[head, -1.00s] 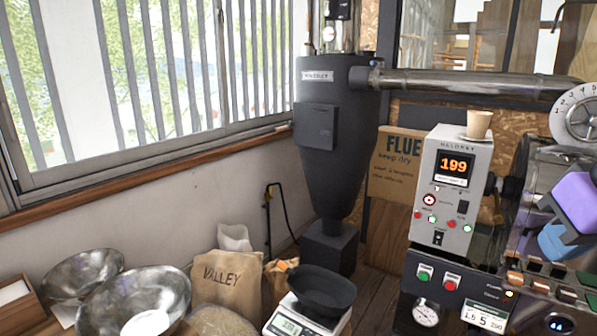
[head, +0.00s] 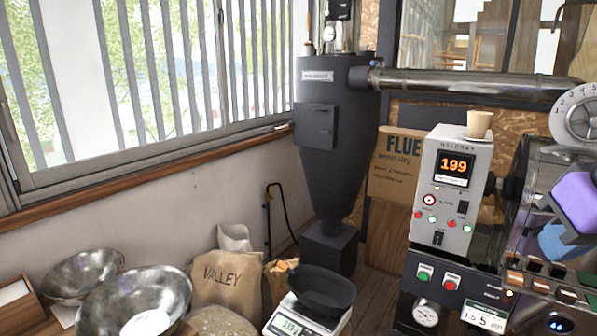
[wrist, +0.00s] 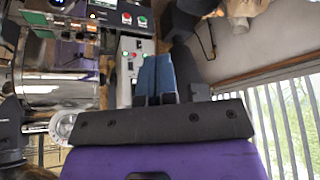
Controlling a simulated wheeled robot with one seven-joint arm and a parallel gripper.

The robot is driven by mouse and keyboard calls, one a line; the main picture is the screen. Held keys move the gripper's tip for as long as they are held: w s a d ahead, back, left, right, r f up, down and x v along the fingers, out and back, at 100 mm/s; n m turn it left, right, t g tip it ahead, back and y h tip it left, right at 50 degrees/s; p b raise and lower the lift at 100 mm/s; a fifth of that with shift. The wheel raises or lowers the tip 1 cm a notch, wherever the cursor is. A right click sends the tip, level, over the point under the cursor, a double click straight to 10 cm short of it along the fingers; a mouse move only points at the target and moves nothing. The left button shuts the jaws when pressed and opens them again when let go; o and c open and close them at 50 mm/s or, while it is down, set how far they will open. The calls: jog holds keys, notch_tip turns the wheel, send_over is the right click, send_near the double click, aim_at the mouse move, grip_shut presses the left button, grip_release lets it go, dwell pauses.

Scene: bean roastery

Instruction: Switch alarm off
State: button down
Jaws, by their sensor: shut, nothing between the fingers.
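The grey control box (head: 447,190) stands on the roaster's front, with a lit orange 199 display (head: 454,169). Below the display are a round red-ringed button (head: 429,199), a dark rocker switch (head: 463,207), a row of small red and green lamps, and a small black switch (head: 438,238). The labels are too small to read surely, so I cannot tell which one is the alarm control. My gripper (head: 556,243), purple with blue fingers, is to the right of the box, apart from it. In the wrist view its blue fingers (wrist: 155,78) are together and empty, partly covering the box.
A paper cup (head: 479,124) stands on top of the box. Green and red buttons (head: 438,278) sit on the dark panel below. A metal duct (head: 470,84) runs above. A scale with a black pan (head: 322,288), sacks (head: 228,281) and steel bowls (head: 135,300) stand at left.

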aim_at(463, 208)
dwell(0.7)
jog(key=w+d+f+m+t, duration=0.1)
jog(key=w+d+f+t, duration=0.15)
jog(key=w, duration=0.75)
jog(key=w+d+f+t+h, duration=0.1)
jog(key=w+d+f, duration=0.15)
jog(key=w, duration=0.65)
jog(key=w+d+f+m+t, duration=0.15)
jog(key=w+d, duration=0.25)
jog(key=w, duration=0.6)
jog(key=w+d+f+m+t+y, duration=0.1)
jog(key=w+d+f+t+y, duration=0.1)
jog(key=w+f, duration=0.3)
jog(key=w+d+f+t+y, duration=0.2)
jog(key=w+d+f+t, duration=0.2)
jog(key=f, duration=0.8)
jog(key=shift+w+d+f+m+t, duration=0.15)
jog(key=shift+w+f+m+t, duration=0.2)
jog(key=shift+w, duration=0.6)
jog(key=w+d+r, duration=0.1)
jog(key=w+d, duration=0.4)
jog(key=w, duration=0.2)
jog(key=shift+w, duration=0.15)
